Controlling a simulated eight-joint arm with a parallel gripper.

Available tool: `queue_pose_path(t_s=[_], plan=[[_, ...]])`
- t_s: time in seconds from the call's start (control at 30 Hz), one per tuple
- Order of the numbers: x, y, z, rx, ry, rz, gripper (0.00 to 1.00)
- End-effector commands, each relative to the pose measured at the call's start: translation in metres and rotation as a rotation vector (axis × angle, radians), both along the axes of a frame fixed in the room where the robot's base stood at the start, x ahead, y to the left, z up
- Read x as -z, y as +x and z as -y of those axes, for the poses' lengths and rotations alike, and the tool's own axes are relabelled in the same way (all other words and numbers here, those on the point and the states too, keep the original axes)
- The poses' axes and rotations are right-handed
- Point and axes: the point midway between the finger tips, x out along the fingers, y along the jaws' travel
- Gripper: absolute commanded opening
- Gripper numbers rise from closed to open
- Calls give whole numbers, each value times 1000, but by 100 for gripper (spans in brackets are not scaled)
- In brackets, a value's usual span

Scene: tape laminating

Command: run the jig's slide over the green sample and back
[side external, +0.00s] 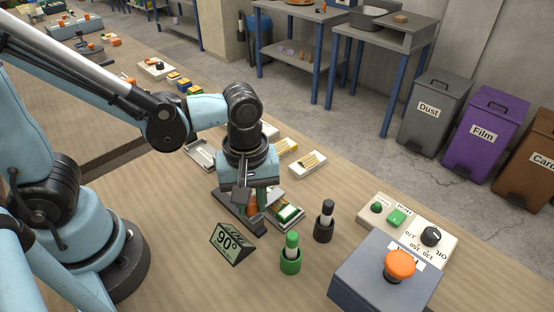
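My gripper (260,205) points down over the dark jig (238,217) in the middle of the table. An orange part (252,203), perhaps the slide's handle, shows at its fingers. The gripper's body hides much of the jig and slide. I cannot tell whether the fingers are closed on the orange part or only beside it. A green piece (288,212), perhaps the green sample, lies in a pale tray just right of the gripper. I cannot tell whether it touches the jig.
A control panel (375,209) and a box with an orange button (400,264) are at right. Small trays (307,167) lie behind.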

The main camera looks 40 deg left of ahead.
Motion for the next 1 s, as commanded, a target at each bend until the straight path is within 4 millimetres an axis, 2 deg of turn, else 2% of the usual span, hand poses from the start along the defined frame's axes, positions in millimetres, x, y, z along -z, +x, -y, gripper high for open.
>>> queue_pose_path(t_s=[0.03, 0.13, 0.47, 0.8, 1.0], plan=[[0, 0, 0, 0, 0, 0, 14], [0, 0, 0, 0, 0, 0, 0], [0, 1, -5, -3, 0, 0, 0], [0, 2, -65, -9, -1, 1, 0], [0, 1, -89, -4, 0, 2, 0]])
